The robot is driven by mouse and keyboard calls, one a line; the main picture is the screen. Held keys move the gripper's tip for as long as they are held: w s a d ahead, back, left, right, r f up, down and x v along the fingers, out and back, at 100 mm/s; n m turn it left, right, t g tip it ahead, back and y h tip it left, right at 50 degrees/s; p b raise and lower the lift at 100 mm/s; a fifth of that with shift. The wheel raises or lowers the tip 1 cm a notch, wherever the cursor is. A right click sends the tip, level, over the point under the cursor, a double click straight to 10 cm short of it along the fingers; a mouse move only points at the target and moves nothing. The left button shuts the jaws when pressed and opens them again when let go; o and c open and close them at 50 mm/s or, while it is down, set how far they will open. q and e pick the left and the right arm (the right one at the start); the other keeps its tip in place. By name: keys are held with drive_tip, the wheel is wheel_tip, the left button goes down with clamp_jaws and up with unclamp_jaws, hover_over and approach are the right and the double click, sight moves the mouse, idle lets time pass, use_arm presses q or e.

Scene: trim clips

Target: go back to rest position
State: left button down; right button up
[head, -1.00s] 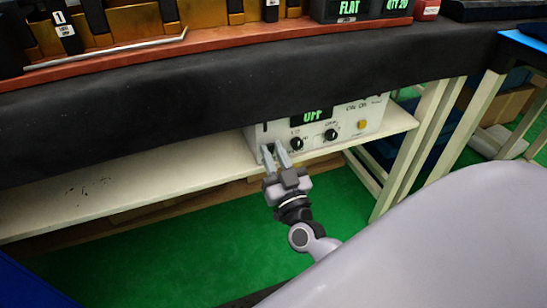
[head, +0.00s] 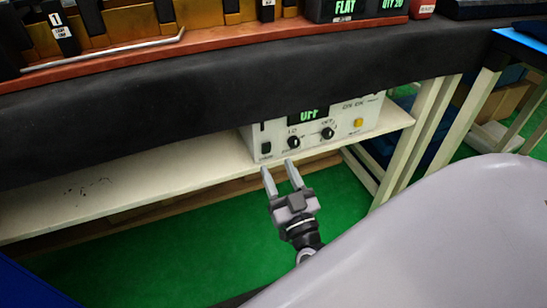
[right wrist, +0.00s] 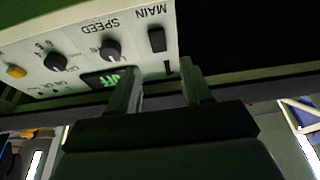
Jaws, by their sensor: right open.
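My right gripper (head: 280,178) is open and empty in the head view. It is in front of and below the lower shelf's front edge, apart from the white control box (head: 350,140). The box stands on the shelf (head: 150,183) under the bench, with a display reading OFF, dark knobs, a yellow button and a black main switch (head: 265,149). The right wrist view shows the box face (right wrist: 85,45) upside down, with the main switch (right wrist: 157,39) ahead of the open fingers (right wrist: 158,85). My left gripper is not in view.
The bench's dark front edge (head: 200,98) hangs over the shelf. On top are a red-brown tray (head: 110,66) with golden parts and label boxes. White legs (head: 420,130) stand at the right, with a blue bin behind. Green floor (head: 190,250) is open below the shelf.

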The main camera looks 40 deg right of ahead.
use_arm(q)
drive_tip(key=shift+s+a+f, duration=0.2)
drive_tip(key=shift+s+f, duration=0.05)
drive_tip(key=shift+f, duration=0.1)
use_arm(e)
drive_tip(key=shift+v, duration=0.95)
